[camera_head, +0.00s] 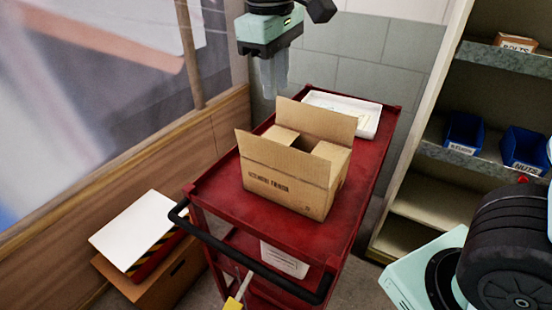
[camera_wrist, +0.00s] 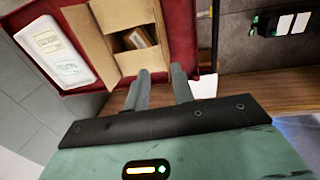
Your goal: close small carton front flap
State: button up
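The small open cardboard carton (camera_head: 285,190) sits on the top shelf of a red cart. Its near flap (camera_head: 283,160), on the printed side, stands up and leans outward. The far flap (camera_head: 315,120) also stands up. The two short side flaps appear folded inward, leaving a gap between them. In the wrist view the carton (camera_wrist: 128,62) is seen from above, with a brown item (camera_wrist: 135,38) partly visible inside. My gripper (camera_head: 272,90) hangs above and behind the carton's left end, apart from it. In the wrist view its fingers (camera_wrist: 160,75) are spaced apart and empty.
A white tray (camera_head: 348,112) lies behind the carton on the red cart (camera_head: 228,200). The cart's black handle (camera_head: 240,258) faces me. A wood-panelled wall (camera_head: 170,150) is at left. Shelves with blue bins (camera_head: 463,133) stand at right. A white-topped box (camera_head: 135,230) is at lower left.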

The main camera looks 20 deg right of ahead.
aim_at(280, 149)
jog(key=f, duration=0.5)
jog(key=d+f, duration=0.1)
jog(key=f, duration=0.5)
jog(key=w+f, duration=0.1)
jog(key=f, duration=0.5)
jog(key=shift+d, duration=0.2)
grip_shut()
jog(key=shift+r, duration=0.1)
dwell(0.6)
